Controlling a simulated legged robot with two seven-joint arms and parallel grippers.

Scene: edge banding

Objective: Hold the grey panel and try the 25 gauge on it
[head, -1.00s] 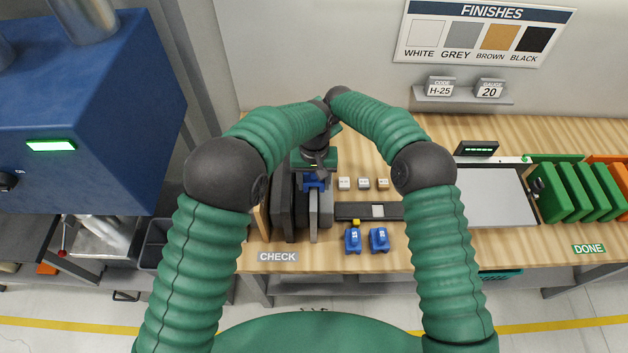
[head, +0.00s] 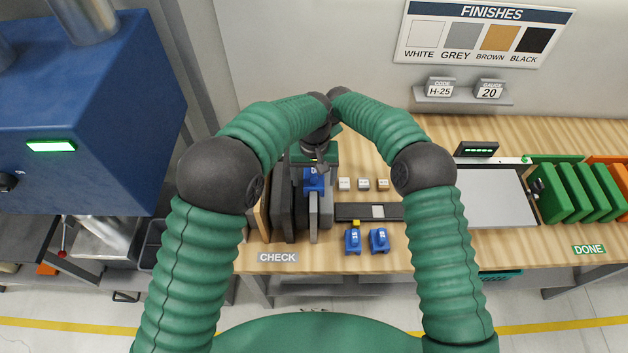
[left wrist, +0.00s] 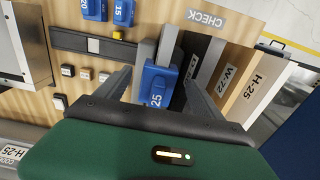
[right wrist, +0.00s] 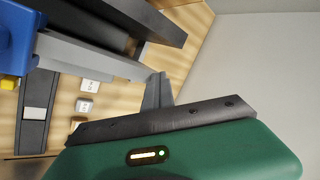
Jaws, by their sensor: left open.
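The grey panel (head: 314,222) stands on edge in the check area at the front of the bench. The blue 25 gauge (head: 315,183) sits at its top edge; it also shows in the left wrist view (left wrist: 158,88). My left gripper (left wrist: 158,92) is open, with its fingers on either side of the gauge and apart from it. My right gripper (right wrist: 157,88) has its fingers close together at one end of the panel (right wrist: 100,60) and appears closed on it. In the head view my arms hide most of both grippers.
Blue gauges marked 15 (head: 353,241) and 20 (head: 379,241) lie on the bench to the right. Dark and brown boards (head: 278,205) stand close left of the panel. A dark strip (head: 350,211) and small white blocks (head: 364,184) lie nearby. Green panels (head: 575,190) stand far right.

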